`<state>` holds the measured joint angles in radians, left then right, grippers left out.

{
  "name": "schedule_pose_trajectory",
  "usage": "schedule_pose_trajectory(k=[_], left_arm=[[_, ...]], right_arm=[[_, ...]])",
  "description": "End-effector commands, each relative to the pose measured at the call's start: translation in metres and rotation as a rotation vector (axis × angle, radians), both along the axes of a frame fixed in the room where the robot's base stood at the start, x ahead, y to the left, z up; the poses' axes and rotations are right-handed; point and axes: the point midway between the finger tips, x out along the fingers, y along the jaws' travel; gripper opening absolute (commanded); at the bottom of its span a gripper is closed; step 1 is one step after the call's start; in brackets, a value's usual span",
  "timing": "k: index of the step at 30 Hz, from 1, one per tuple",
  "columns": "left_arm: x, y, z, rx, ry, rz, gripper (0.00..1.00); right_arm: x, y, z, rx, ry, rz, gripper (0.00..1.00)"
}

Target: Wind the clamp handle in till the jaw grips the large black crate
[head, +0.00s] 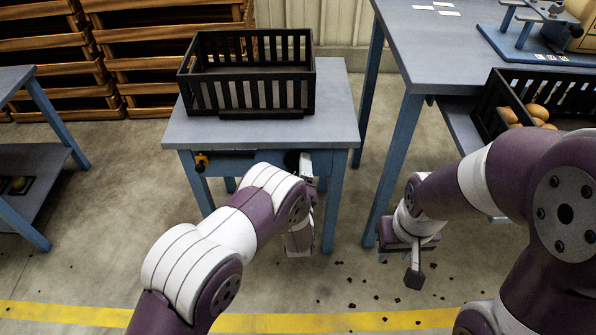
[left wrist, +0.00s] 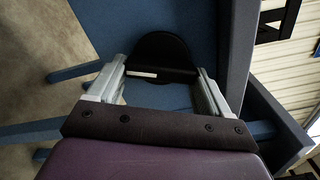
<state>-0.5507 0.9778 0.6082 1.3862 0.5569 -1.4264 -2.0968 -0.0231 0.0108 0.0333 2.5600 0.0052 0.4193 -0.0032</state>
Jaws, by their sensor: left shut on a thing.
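The large black crate (head: 250,73) is slatted, looks empty and sits on a small grey-blue table. A low dark bar, likely the clamp jaw (head: 265,114), lies along the foot of its front side; I cannot tell whether it touches the crate. The round black clamp handle (head: 291,160) is under the table's front edge and also shows in the left wrist view (left wrist: 165,50), with a white mark across it. My left gripper (head: 303,163) is shut on the handle, its fingers on either side (left wrist: 160,78). My right gripper (head: 413,272) hangs over the floor; its finger gap is unclear.
Wooden crates (head: 60,45) are stacked behind. Dark bits litter the floor.

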Motion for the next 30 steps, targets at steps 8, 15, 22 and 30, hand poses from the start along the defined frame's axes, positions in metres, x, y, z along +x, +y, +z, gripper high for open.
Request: schedule_pose_trajectory(k=[8,15,22,30], left_arm=[[0.000,0.000,0.000,0.001,0.000,0.000,1.00],[-0.029,-0.001,0.004,0.003,0.002,-0.002,1.00],[-0.092,-0.001,0.003,0.003,0.003,-0.004,1.00],[-0.126,0.000,0.000,0.002,0.000,-0.001,1.00]], right_arm=[[0.000,0.000,0.000,0.000,0.000,0.000,0.39],[0.000,0.000,0.013,0.000,0.000,0.000,0.39],[0.000,0.000,0.029,0.000,0.000,0.000,0.39],[0.000,0.000,0.034,0.000,0.000,0.000,0.39]])
